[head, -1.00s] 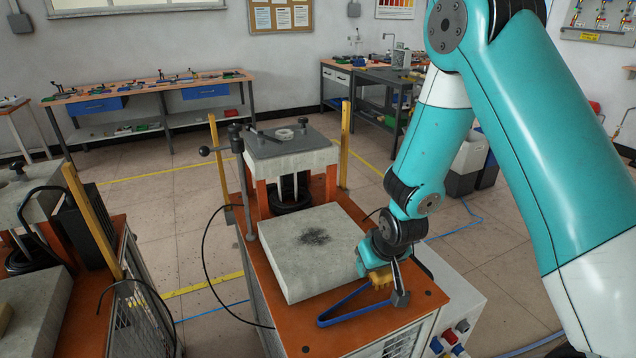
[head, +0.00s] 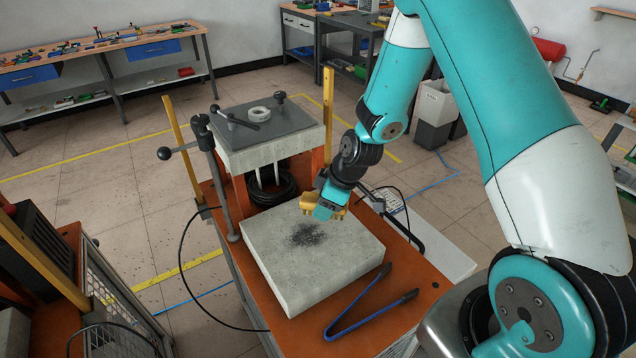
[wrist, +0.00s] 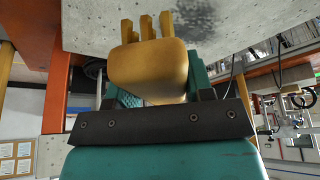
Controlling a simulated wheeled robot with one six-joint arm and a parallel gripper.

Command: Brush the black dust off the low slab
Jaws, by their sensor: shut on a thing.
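The low slab (head: 345,255) is a pale grey block on the orange bench of the press, with a patch of black dust (head: 312,235) near its middle. My teal gripper (head: 328,203) is above the slab's far right part, just behind the dust. It is shut on a yellow-brown brush (wrist: 148,72) with several stubby tufts (wrist: 147,28). The brush also shows in the head view (head: 309,203). In the wrist view the dust (wrist: 200,14) lies beyond the brush. I cannot tell whether the tufts touch the slab.
Blue tongs with dark tips (head: 372,314) lie on the orange bench top (head: 418,292) right of the slab. The press head (head: 268,140), with its upper slab and yellow posts, stands behind. A black cable (head: 185,240) loops at the left. A caged unit (head: 115,305) stands at the lower left.

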